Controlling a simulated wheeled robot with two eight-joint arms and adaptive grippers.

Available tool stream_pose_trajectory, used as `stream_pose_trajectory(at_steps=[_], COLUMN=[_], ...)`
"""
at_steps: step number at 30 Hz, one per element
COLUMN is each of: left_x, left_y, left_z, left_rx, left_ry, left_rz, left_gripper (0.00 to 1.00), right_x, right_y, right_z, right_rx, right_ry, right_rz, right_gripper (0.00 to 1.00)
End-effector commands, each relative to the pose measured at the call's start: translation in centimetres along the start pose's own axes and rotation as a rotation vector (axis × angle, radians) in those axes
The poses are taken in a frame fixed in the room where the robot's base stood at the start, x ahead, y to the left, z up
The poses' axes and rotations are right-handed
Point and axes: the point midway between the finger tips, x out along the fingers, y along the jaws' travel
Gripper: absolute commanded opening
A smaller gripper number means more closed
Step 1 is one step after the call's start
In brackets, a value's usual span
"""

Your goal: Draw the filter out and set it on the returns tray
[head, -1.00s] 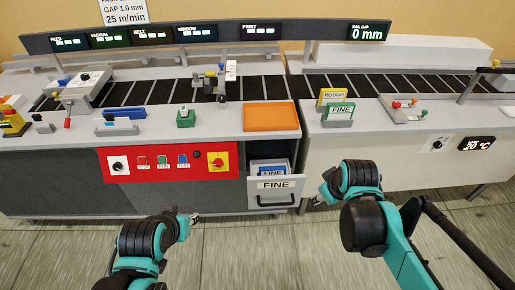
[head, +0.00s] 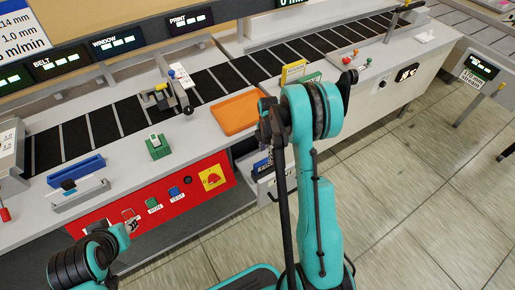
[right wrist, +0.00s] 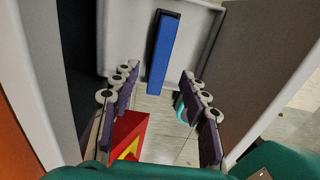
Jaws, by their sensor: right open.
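The filter (right wrist: 166,50) is a narrow blue block with a dark edge, standing in the open pale drawer (right wrist: 212,20) in the right wrist view. My right gripper (right wrist: 158,82) is open, its two fingers on either side of a gap below the filter in that picture, with floor showing between them; it is not closed on anything. In the head view my right arm partly hides the drawer (head: 268,187). An orange tray (head: 238,114), perhaps the returns tray, lies flat on the counter left of that arm. My left gripper (head: 124,230) is at the lower left, its jaws unclear.
A red control panel (head: 130,213) with a yellow switch faces the floor beside the drawer. A green block (head: 158,147) and a blue holder (head: 76,172) stand on the counter. A yellow sign (head: 293,72) stands behind my right arm.

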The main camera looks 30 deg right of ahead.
Motion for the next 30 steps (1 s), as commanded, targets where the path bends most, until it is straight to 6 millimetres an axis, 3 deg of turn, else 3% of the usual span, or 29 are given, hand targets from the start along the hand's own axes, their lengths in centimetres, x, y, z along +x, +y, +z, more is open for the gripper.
stream_pose_trajectory(at_steps=[12,25,30], left_x=[2.0,2.1,2.1], left_y=[0.0,0.0,0.0], left_z=[1.4,1.5,1.5], left_rx=[0.0,0.0,0.0], left_ry=[0.0,0.0,0.0], left_rz=[0.0,0.0,0.0], left_gripper=[0.33,0.33,0.33], right_x=[6.2,7.1,7.0], right_y=[0.0,0.0,0.0], right_z=[0.0,-0.1,-0.1], right_rx=[0.002,0.002,0.002], right_ry=[0.0,-0.001,-0.001], right_rz=[0.002,0.002,0.002], right_gripper=[0.45,0.45,0.0])
